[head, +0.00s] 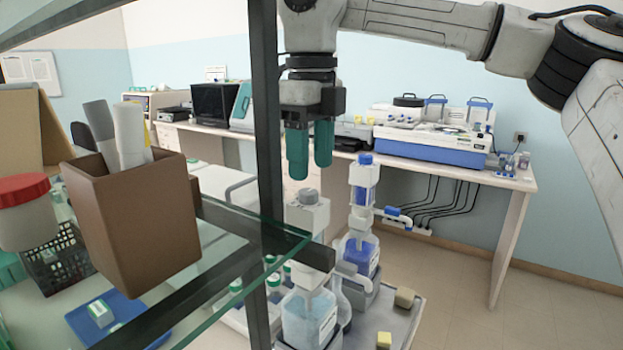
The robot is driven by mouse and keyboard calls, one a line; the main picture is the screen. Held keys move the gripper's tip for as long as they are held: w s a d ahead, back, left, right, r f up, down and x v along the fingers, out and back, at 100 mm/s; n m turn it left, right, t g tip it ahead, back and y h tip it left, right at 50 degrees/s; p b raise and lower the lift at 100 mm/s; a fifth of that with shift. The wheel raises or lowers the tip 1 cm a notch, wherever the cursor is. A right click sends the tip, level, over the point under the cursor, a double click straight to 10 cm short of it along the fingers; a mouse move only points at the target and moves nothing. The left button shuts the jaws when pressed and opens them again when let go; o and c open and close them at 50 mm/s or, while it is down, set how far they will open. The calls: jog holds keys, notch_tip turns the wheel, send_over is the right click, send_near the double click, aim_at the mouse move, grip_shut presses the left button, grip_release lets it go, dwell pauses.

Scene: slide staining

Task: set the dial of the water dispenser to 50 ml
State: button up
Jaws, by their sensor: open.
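A bottle-top dispenser (308,216) with a white head and a round grey dial (308,196) stands upright in the head view. It sits on a bottle of pale blue liquid (306,318), which looks like the water dispenser. The dial's markings are too small to read. My gripper (311,165) points down with its teal fingers apart and empty. It is above the dial in the picture and appears clear of it.
A second dispenser with deep blue liquid (361,252) stands close behind to the right. Both stand on a grey tray (405,318) with small blocks. A glass shelf (225,240) with a dark frame and a brown pen holder (135,225) fills the near left.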

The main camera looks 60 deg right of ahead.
aim_at(312, 192)
notch_tip(312, 192, up, 6)
jog(key=shift+r, duration=0.15)
dwell(0.7)
